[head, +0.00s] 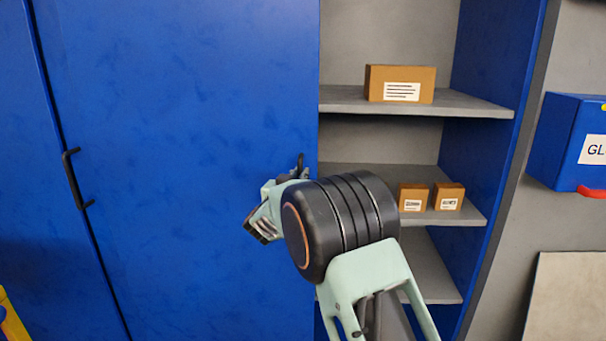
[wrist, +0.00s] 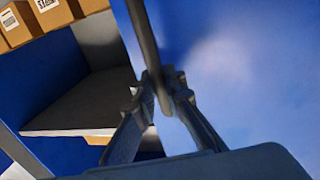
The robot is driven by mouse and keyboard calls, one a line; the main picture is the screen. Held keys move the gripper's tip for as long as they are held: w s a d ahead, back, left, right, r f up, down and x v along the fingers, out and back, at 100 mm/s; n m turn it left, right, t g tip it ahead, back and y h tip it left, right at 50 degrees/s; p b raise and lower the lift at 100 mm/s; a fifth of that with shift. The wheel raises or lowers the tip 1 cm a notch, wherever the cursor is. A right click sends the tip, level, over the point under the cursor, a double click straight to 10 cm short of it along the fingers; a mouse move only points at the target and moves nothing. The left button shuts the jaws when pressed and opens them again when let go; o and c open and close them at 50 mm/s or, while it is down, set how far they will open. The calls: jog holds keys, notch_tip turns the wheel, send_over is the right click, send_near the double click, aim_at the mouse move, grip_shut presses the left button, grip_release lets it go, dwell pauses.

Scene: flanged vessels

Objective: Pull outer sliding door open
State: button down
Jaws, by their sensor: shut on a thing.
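The blue outer sliding door (head: 190,90) covers the middle of the cabinet in the head view, and the right part of the cabinet stands open beside it. The door face also fills the right of the wrist view (wrist: 240,65). A dark bar handle (wrist: 147,40) sits near the door's right edge. My gripper (wrist: 163,84) is shut on this handle, with one finger on each side of it. In the head view my gripper (head: 297,172) is at the door's right edge, mostly hidden behind my wrist, and only the handle's top shows.
A second blue panel (head: 25,120) with a black handle (head: 74,180) is at the left. Open grey shelves hold a large carton (head: 400,84) and two small boxes (head: 412,197). A blue wall box (head: 570,140) with a red latch hangs at the right.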

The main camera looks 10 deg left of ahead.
jog(key=c, duration=2)
grip_release()
jog(key=s, duration=0.4)
jog(key=s+a, duration=0.1)
jog(key=s, duration=0.7)
jog(key=shift+a, duration=0.4)
jog(key=shift+w, duration=0.1)
